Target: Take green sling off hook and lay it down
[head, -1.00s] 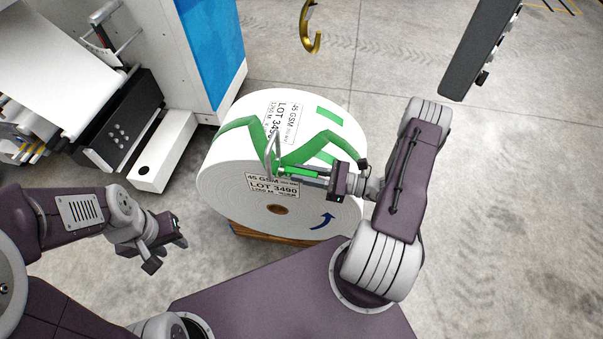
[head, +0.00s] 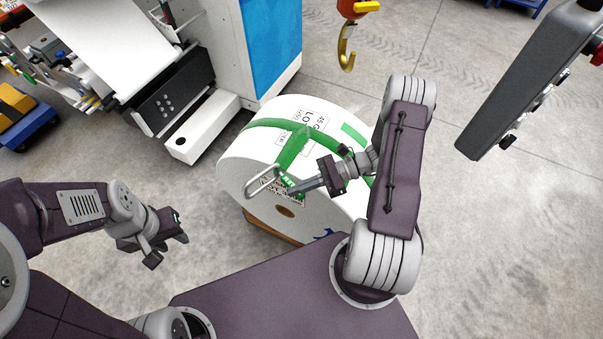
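The green sling (head: 291,156) lies draped over the large white roll (head: 238,165), with its slack along the top and its end at the front face. A metal link (head: 262,182) is at that end. My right gripper (head: 296,190) appears shut on the green sling by the link, in front of the roll's printed label. The gold hook (head: 347,55) hangs at the top, apart from the sling, with nothing on it. My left gripper (head: 168,248) is open and empty, left of the roll and well away from the sling.
The white machine with a blue panel (head: 275,45) stands behind and left of the roll. A dark hanging box (head: 530,80) is at the upper right. A blue cart with yellow boxes (head: 20,130) is at the far left. Bare concrete floor (head: 480,230) is open on the right.

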